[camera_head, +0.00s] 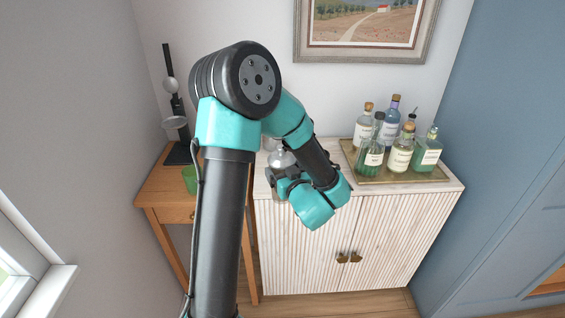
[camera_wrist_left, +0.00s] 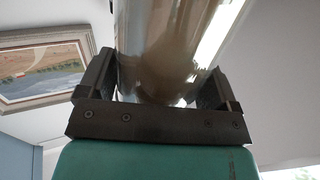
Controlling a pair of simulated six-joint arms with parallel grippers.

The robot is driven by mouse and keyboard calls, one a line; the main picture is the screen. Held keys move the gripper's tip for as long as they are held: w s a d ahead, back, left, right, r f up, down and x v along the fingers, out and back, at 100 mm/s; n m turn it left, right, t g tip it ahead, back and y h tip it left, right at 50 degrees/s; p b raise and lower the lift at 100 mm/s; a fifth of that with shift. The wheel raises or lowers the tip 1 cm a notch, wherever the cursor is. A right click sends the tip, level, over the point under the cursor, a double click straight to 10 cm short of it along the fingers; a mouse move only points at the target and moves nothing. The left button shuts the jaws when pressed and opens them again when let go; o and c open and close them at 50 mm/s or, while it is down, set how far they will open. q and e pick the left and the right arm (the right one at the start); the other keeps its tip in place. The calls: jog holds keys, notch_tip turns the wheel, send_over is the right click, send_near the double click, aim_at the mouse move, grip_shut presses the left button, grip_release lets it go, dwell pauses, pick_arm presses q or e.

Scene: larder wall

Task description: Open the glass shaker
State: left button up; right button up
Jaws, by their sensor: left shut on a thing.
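The glass shaker shows in the head view as a silver domed top (camera_head: 281,157) above the left part of the white cabinet, with its lower part hidden behind my gripper and wrist. In the left wrist view the shaker (camera_wrist_left: 165,50) is a wide, shiny, see-through cylinder between the two dark fingers. My left gripper (camera_head: 281,175) is shut on it, one finger on each side; it also shows in the left wrist view (camera_wrist_left: 160,85). I cannot tell whether the shaker's base touches the cabinet top. My right gripper is not in view.
A gold tray (camera_head: 400,180) with several bottles (camera_head: 400,155) stands on the right of the white cabinet (camera_head: 405,215). To the left, a wooden side table (camera_head: 165,190) holds a green cup (camera_head: 190,179) and a dark stand (camera_head: 178,120). A framed picture (camera_head: 366,55) hangs behind.

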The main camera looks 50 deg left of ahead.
pick_arm(q)
jog(key=shift+s+d+r, duration=0.1)
jog(key=shift+s+d, duration=0.35)
jog(key=shift+d, duration=0.1)
dwell(0.4)
